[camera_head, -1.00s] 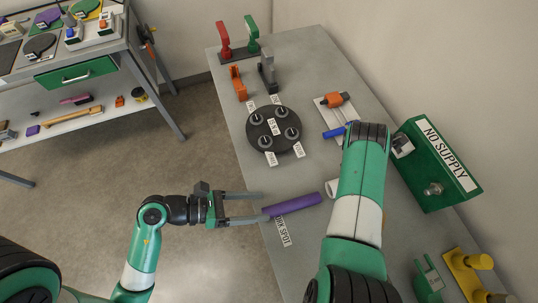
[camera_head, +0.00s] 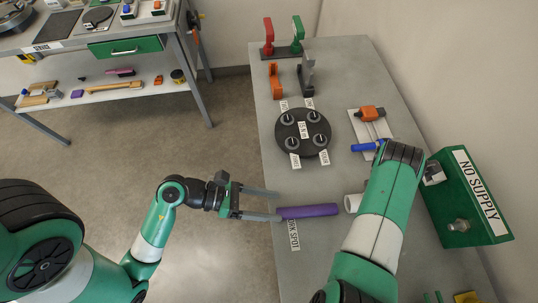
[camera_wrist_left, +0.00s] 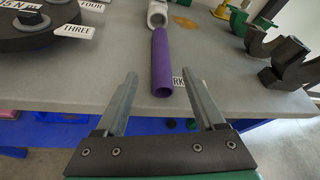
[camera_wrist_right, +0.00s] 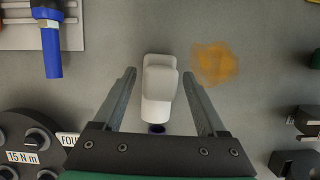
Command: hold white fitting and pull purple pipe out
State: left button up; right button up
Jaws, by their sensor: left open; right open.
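The purple pipe (camera_head: 307,211) lies on the bench's near-left edge, its right end towards the white fitting (camera_head: 352,203). My left gripper (camera_head: 280,205) is open, with its fingertips at the pipe's free end; in the left wrist view the pipe (camera_wrist_left: 162,65) lies ahead between the fingers. My right gripper (camera_wrist_right: 158,73) is open above the white fitting (camera_wrist_right: 158,90), one finger on each side in that view. The right fingers are hidden by my arm in the head view. Only a dark end of the pipe shows below the fitting in the right wrist view.
A black round plate (camera_head: 302,133) with several posts and labels sits behind the pipe. A blue-handled tool (camera_head: 366,147) lies on a light board. A green "NO SUPPLY" box (camera_head: 468,200) stands at right. A shelf cart with a green drawer (camera_head: 125,47) stands at upper left.

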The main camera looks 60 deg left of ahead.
notch_tip(320, 180, up, 10)
dwell(0.4)
jog(key=shift+w, duration=0.1)
